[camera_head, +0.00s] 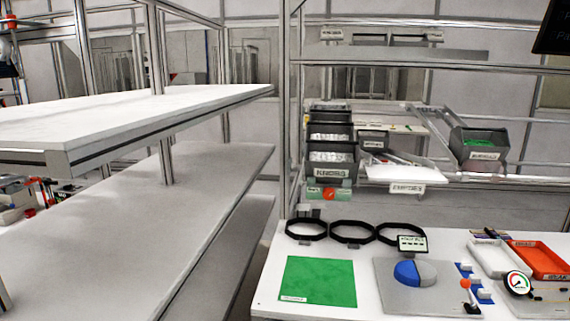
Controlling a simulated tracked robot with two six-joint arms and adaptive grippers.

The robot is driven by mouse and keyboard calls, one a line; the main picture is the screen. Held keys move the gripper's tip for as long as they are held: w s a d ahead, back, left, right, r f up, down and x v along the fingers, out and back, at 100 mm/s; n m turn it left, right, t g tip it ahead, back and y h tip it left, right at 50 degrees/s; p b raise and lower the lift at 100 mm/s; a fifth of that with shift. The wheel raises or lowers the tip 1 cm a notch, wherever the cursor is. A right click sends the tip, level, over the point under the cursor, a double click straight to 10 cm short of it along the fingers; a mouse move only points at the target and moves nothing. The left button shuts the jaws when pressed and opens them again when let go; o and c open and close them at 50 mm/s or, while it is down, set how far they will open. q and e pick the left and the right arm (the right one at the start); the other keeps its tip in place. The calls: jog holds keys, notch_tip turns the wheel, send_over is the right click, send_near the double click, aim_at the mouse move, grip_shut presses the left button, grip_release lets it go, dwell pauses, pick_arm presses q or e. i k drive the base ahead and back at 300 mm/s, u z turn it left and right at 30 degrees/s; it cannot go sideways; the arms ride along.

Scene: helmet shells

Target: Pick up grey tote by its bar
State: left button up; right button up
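Several dark grey totes stand on the rack behind the table. One grey tote (482,155) with green contents and a white label sits tilted at the right of the rack. A stack of grey totes (332,181) stands at the left of the rack, the lowest labelled "KNOBS", with pale parts in the upper ones. A smaller grey tote (373,141) sits between them. I cannot make out a bar on any of them. Neither of my grippers shows in this view.
The white table (275,290) carries a green mat (320,281), three black rings (352,232), a grey board (390,296) with a blue-and-grey disc, a white tray (500,258) and an orange tray (541,259). Long shelves (110,225) fill the left, empty on top. An upright post stands between.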

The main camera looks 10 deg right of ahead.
aim_at(331, 157)
jog(key=u, duration=0.1)
jog(key=i, duration=0.25)
jog(key=u, duration=2.4)
jog(key=k, duration=2.3)
jog(key=z, duration=1.4)
jog(key=i, duration=1.05)
jog(key=z, duration=0.05)
